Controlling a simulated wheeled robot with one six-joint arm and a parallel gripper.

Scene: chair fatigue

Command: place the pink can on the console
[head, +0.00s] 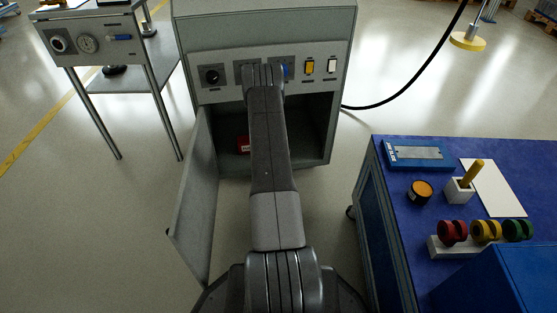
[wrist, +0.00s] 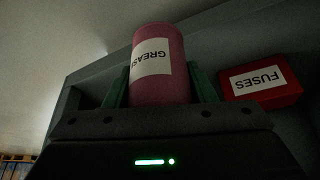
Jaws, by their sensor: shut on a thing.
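The pink can (wrist: 158,85) carries a white label reading GREASE, upside down in the wrist view. My gripper (wrist: 160,92) is shut on it, with a green finger on each side. In the head view my arm covers the can and the gripper. The grey cabinet-like console (head: 318,20) stands ahead, with a knob, a yellow switch and a white switch on its front panel. Its lower compartment is open. Grey walls show behind the can in the wrist view; I cannot tell whether the can touches them.
A red FUSES box (wrist: 262,82) sits right of the can; a red box (head: 243,145) shows in the compartment. The cabinet door (head: 195,200) hangs open at left. A blue-topped bench (head: 460,150) with several items stands at right, a gauge stand (head: 95,40) at left.

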